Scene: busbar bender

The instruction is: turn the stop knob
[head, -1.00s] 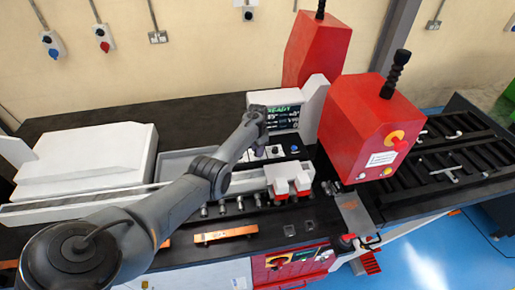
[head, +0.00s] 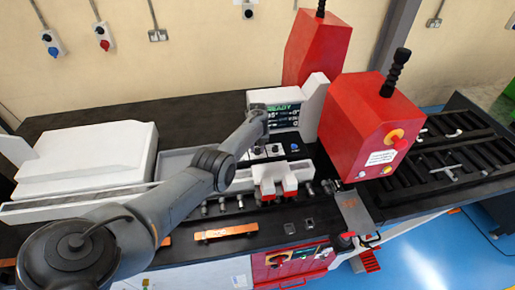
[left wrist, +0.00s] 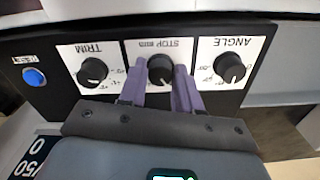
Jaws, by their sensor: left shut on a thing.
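The stop knob (left wrist: 161,66) is a round black knob on a white plate marked STOP mm, between the TRIM knob (left wrist: 92,71) and the ANGLE knob (left wrist: 230,67), in the left wrist view. My left gripper (left wrist: 158,74) is shut on the stop knob, with a purple finger on each side of it. In the head view my left arm reaches over the bench to the control panel, and its wrist hides part of the panel. The display (head: 282,115) above the knobs reads READY in green. My right gripper is not in view.
A blue button (left wrist: 34,77) sits beside the TRIM plate. A red-and-white stop block (head: 276,180) stands on the rail in front of the panel. A large red machine head (head: 365,125) rises close to the right. An orange bar (head: 226,231) lies at the front.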

